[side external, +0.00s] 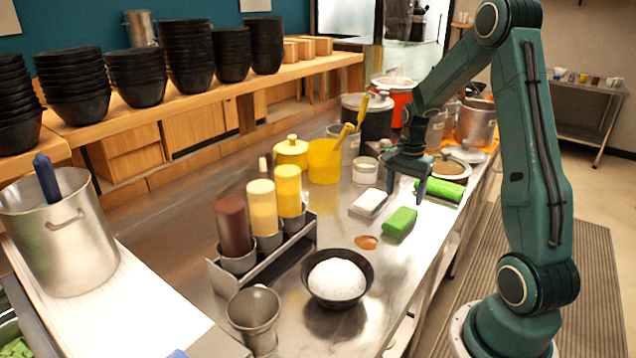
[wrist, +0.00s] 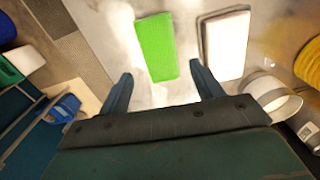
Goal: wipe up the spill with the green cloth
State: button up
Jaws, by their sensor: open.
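A green cloth (side external: 400,222), a flat rectangular block in shape, lies on the steel counter. It also shows in the wrist view (wrist: 157,47), just beyond my fingertips. A small orange-brown spill (side external: 366,242) lies on the counter to the left of and nearer than the cloth in the side view. The wrist view does not show the spill. My gripper (side external: 406,186) is open and empty, pointing down above the counter, behind the green cloth in the side view. In the wrist view its two fingers (wrist: 161,72) are spread wide, with nothing between them.
A white block (side external: 369,203) lies beside the cloth. Another green item (side external: 440,189) lies near the counter's right edge. A black bowl of rice (side external: 338,278) stands near the spill, beside a bottle rack (side external: 262,258). A yellow container (side external: 325,161) and pots stand farther back.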

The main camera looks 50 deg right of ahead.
aim_at(401, 216)
jog(key=shift+f, duration=0.1)
jog(key=shift+f, duration=3.35)
jog(key=c, duration=0.7)
jog(key=shift+r, duration=2.55)
jog(key=shift+c, duration=0.2)
